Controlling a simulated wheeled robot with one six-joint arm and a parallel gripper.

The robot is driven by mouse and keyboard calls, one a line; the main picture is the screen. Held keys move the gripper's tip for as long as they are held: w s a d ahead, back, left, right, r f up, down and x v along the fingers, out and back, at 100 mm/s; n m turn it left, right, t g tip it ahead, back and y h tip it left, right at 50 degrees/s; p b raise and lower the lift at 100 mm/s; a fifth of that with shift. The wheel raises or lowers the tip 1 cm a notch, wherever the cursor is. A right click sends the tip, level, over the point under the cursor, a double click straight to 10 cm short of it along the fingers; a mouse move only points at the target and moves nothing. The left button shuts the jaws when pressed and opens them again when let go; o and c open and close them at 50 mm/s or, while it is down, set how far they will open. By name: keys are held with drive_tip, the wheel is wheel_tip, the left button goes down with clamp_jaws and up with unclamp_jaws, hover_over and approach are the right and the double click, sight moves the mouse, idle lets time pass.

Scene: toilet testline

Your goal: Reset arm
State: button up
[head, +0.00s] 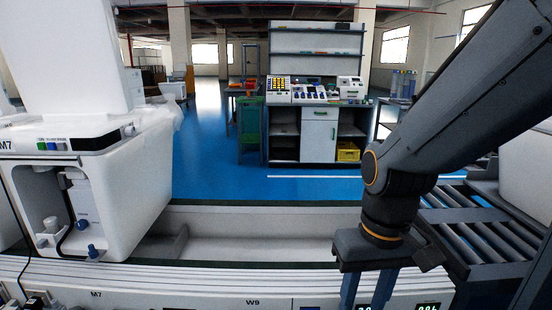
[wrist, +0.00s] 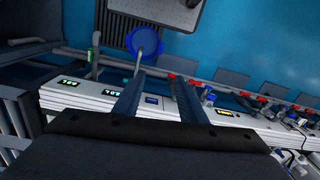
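My arm comes in from the upper right of the head view and bends down at the elbow joint. My gripper (head: 368,290) hangs at the bottom of that view, over the front of the test line; its fingertips are cut off by the frame edge. In the wrist view my gripper (wrist: 156,88) shows two dark blue fingers spread apart, with nothing between them. Behind them is the white panel strip (wrist: 225,122) with small lit displays. I cannot tell how far the fingers are from it.
A white toilet (head: 130,190) marked M7 stands on the line at the left. A roller conveyor (head: 485,235) lies at the right. A cabinet (head: 319,140) stands across the blue floor (head: 215,180). In the wrist view, a round blue part (wrist: 144,40) lies beyond the fingers.

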drive_tip(key=d+r+m+p, duration=0.1)
drive_tip(key=d+r+p, duration=0.4)
drive_tip(key=p, duration=0.5)
drive_tip(key=shift+s+r, duration=0.25)
drive_tip(key=shift+s, duration=0.05)
idle(0.4)
